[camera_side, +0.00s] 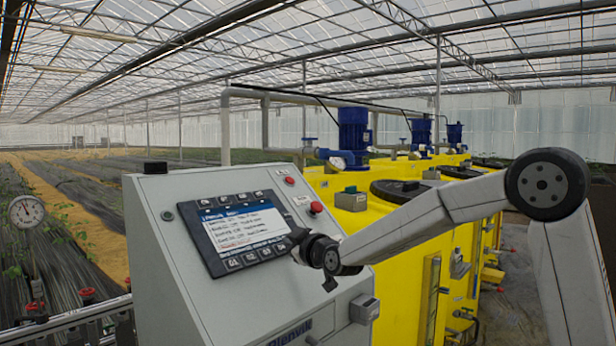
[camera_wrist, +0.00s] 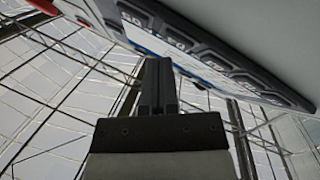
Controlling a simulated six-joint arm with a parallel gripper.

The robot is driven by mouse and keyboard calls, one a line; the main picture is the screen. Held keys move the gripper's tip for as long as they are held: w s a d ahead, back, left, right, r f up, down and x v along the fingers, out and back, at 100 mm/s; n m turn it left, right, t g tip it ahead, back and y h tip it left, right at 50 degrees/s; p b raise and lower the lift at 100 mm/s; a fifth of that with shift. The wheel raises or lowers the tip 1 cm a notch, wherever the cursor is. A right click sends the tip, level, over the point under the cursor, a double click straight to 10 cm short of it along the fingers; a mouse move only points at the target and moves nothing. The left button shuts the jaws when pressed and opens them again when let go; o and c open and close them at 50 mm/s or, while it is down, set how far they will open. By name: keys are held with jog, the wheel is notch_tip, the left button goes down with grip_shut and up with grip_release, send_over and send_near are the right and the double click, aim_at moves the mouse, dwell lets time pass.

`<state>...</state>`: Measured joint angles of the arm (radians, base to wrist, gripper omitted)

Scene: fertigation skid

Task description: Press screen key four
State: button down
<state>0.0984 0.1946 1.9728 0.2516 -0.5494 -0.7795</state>
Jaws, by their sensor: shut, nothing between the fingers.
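The screen unit (camera_side: 247,232) is a dark tilted panel with a lit display on the grey cabinet's sloping face. Small keys run along its top and bottom edges; a bottom key (camera_side: 233,263) shows clearly, but its label is too small to read. My gripper (camera_side: 294,237) is shut and empty at the lower right corner of the screen unit, hiding the right end of the bottom row. In the wrist view my gripper (camera_wrist: 158,64) points up towards the bezel and its row of keys (camera_wrist: 211,59). I cannot tell whether the tips touch a key or which key is four.
The grey cabinet (camera_side: 165,285) has red buttons (camera_side: 315,207) right of the screen and a grey box (camera_side: 364,309) on its lower right side. Yellow tanks (camera_side: 400,285) with blue motors (camera_side: 353,130) stand behind my arm. A gauge (camera_side: 26,212) is at far left.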

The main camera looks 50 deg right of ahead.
jog(key=shift+w+f, duration=0.5)
jog(key=shift+f, duration=0.1)
dwell(1.7)
jog(key=shift+s+r, duration=0.1)
jog(key=shift+r, duration=0.05)
jog(key=shift+s+r, duration=0.45)
jog(key=shift+r, duration=0.1)
dwell(0.4)
jog(key=s+r, duration=0.3)
jog(key=shift+s+r, duration=0.15)
jog(key=shift+r, duration=0.1)
dwell(0.4)
dwell(0.4)
